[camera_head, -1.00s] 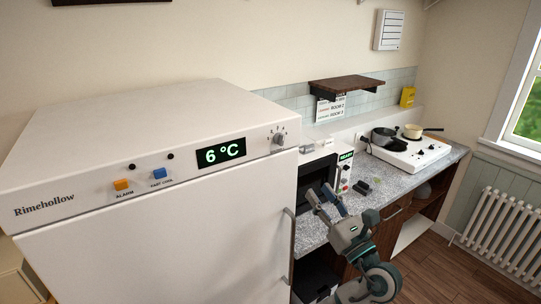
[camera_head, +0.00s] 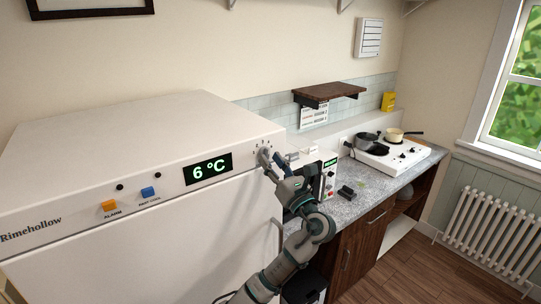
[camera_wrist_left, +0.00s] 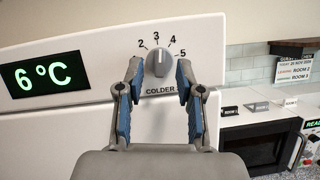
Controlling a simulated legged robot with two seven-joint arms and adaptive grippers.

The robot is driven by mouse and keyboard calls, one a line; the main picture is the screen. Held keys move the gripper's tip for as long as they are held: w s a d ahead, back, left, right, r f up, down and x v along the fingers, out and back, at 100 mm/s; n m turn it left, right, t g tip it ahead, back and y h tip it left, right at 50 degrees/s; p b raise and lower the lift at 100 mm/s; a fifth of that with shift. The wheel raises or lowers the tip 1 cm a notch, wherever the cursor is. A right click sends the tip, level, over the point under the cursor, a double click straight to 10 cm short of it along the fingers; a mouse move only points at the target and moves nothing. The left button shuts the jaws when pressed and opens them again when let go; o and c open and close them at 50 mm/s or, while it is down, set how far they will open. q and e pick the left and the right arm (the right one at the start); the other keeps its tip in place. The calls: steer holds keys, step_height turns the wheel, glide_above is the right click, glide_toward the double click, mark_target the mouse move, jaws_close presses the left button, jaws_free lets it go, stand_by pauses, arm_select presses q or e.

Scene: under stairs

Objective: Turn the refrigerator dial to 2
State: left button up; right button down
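The white refrigerator (camera_head: 150,225) stands at the left with a green display (camera_head: 208,168) reading 6 °C. Its grey dial (camera_head: 264,156) is at the right end of the front panel. In the left wrist view the dial (camera_wrist_left: 159,62) has numbers 2 to 5 around it and "COLDER" below; its grip stands upright, near 3. My left gripper (camera_head: 276,164) is at the dial in the head view. In the left wrist view the gripper (camera_wrist_left: 161,70) is open, its blue-padded fingers apart on either side of the dial. I cannot tell whether they touch it. My right gripper is not in view.
An orange button (camera_head: 109,205) and a blue button (camera_head: 148,192) sit on the same panel. A microwave (camera_head: 328,175) stands right of the refrigerator on the speckled counter (camera_head: 365,190). A hob (camera_head: 400,153) with pans is farther right, and a shelf (camera_head: 330,91) hangs above.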

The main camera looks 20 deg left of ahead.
arm_select(q)
steer(key=shift+w+a+r, duration=0.3)
steer(key=shift+w+a, duration=0.15)
steer(key=shift+a, duration=0.05)
steer(key=shift+d, duration=0.1)
steer(key=shift+d, duration=0.15)
steer(key=c, duration=0.3)
steer(key=shift+s+r, duration=0.1)
steer(key=shift+s, duration=0.1)
jaws_close()
